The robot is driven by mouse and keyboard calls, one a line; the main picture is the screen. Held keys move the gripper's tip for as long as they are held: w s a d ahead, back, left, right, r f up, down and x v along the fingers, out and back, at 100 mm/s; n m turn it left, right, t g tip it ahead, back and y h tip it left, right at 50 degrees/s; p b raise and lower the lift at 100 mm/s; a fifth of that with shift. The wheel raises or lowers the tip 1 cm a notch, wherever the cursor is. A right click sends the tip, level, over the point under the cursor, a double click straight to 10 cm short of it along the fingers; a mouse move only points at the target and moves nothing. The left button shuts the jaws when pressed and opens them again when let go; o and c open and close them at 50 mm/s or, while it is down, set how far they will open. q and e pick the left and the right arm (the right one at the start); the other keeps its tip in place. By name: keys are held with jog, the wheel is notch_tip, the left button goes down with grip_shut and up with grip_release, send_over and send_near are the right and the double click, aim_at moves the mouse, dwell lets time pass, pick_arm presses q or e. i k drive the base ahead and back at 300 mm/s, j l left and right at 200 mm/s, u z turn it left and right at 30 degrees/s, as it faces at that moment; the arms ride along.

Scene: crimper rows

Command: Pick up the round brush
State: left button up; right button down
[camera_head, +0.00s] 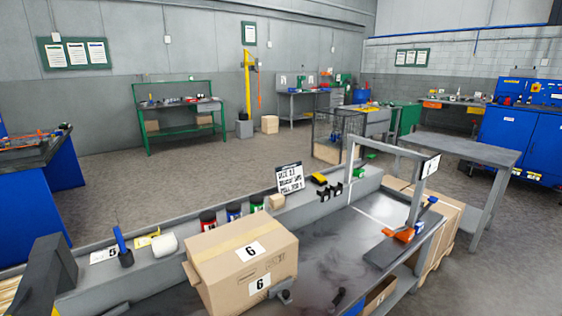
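What looks like the round brush (122,247) stands upright at the left of the near bench's raised ledge. It has a blue handle and a wide dark lower end; its bristles are too small to make out. A white rounded object (165,245) and a yellow item on a white label stand to its right. Neither of my grippers can be made out in the head view, and nothing is seen touching the brush.
A large cardboard box (240,262) marked 6 stands in the middle of the near bench. Red, blue and green containers stand on the ledge behind it. A grey frame (418,190) rises at the right. The dark worktop (335,250) between box and frame is mostly clear.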

aim_at(119, 240)
jog(key=u, duration=1.3)
